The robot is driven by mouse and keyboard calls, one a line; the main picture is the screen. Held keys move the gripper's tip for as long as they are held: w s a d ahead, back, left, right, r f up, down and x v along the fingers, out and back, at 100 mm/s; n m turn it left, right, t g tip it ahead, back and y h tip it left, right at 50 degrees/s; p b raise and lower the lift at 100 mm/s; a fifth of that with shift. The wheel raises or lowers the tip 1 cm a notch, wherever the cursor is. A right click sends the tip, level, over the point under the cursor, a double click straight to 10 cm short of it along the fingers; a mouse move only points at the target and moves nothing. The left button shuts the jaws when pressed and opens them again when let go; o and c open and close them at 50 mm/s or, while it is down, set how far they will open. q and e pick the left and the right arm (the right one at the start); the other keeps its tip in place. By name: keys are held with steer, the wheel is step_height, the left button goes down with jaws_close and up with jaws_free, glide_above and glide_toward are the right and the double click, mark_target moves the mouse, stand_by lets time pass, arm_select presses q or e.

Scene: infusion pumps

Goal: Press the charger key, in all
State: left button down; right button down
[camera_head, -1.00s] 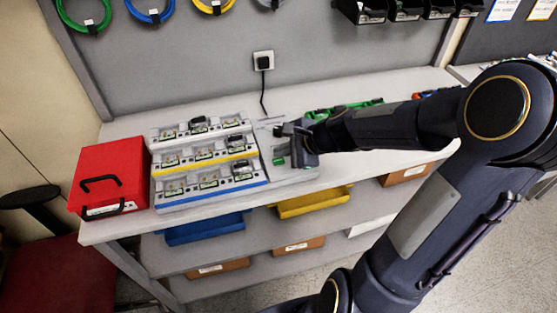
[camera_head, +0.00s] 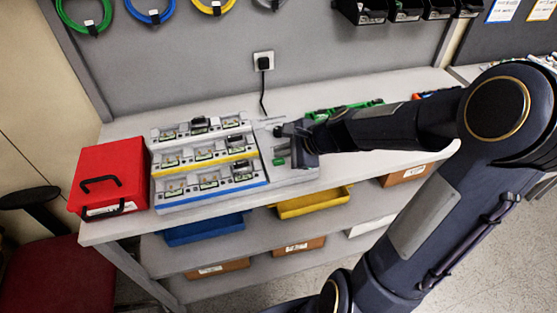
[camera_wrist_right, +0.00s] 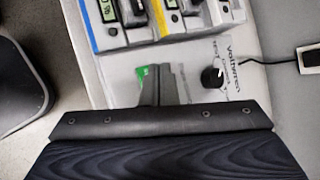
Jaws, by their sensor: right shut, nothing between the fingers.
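The stepped rack (camera_head: 212,204) holds several small pumps, such as one at its front right (camera_head: 243,170), in white-, yellow- and blue-edged rows. To its right is a pale charger panel (camera_head: 285,177) with a small green part (camera_head: 279,161). In the right wrist view the panel (camera_wrist_right: 200,80) carries printed lettering and a black knob (camera_wrist_right: 212,77); a green part (camera_wrist_right: 142,73) shows beside my fingers. My right gripper (camera_head: 281,131) is shut and empty, over the panel. In the right wrist view its grey fingers (camera_wrist_right: 161,78) partly cover the panel; contact cannot be told. My left gripper is out of view.
A red box (camera_head: 110,175) stands left of the rack. A wall socket (camera_head: 263,62) with a black plug and cable is behind. Green items (camera_head: 345,108) lie behind my right forearm. Yellow (camera_head: 312,203) and blue (camera_head: 203,229) bins sit below the bench top.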

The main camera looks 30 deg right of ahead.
mark_target(283, 162)
steer(key=shift+f, duration=0.2)
stand_by(0.4)
steer(key=shift+f+b, duration=0.25)
steer(key=shift+b, duration=0.2)
steer(key=shift+f+b, duration=0.4)
stand_by(0.4)
steer(key=shift+r, duration=0.15)
steer(key=shift+r+p, duration=0.7)
steer(key=shift+p, duration=0.05)
steer(key=shift+r, duration=0.1)
step_height(283, 162, up, 5)
steer(key=p, duration=0.5)
